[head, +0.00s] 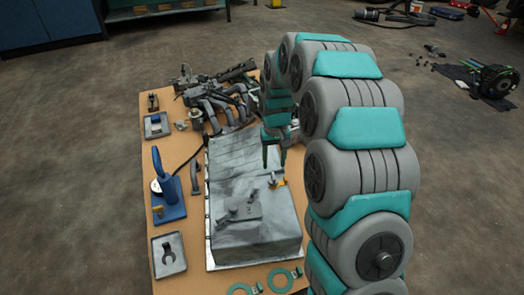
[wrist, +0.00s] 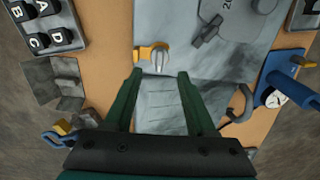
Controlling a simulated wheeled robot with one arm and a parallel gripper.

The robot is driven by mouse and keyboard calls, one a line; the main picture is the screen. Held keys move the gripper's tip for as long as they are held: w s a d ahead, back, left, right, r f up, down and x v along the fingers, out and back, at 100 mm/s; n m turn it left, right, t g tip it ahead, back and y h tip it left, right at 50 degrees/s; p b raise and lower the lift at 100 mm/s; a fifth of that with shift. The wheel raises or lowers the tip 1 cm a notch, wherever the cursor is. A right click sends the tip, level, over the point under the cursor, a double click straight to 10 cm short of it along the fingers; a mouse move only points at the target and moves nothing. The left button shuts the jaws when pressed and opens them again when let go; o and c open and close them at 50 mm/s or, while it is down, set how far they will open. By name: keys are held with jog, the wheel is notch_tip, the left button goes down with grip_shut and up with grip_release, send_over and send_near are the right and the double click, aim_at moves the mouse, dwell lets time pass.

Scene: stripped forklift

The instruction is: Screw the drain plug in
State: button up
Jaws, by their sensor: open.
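The grey oil pan (head: 232,170) lies on the bench; its surface also fills the middle of the wrist view (wrist: 175,100). A small yellow part (wrist: 143,54) with a silver, ridged piece (wrist: 160,60) at its right sits on the pan. I take the silver piece for the drain plug, but cannot tell whether it sits in a hole. The yellow part also shows in the head view (head: 280,183). My gripper (wrist: 159,74) is open and empty, its fingertips either side of the silver piece in the picture. In the head view my gripper (head: 273,160) points down above the pan.
A blue stand with a dial (head: 170,195) and a grey tray (head: 168,256) stand along the bench's left edge. Teal rings (head: 284,279) lie at the front. Metal pipes and parts (head: 220,105) crowd the back.

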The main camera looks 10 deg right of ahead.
aim_at(273, 176)
jog(key=shift+f+b, duration=0.5)
jog(key=shift+f, duration=3.4)
jog(key=shift+c, duration=0.2)
grip_shut()
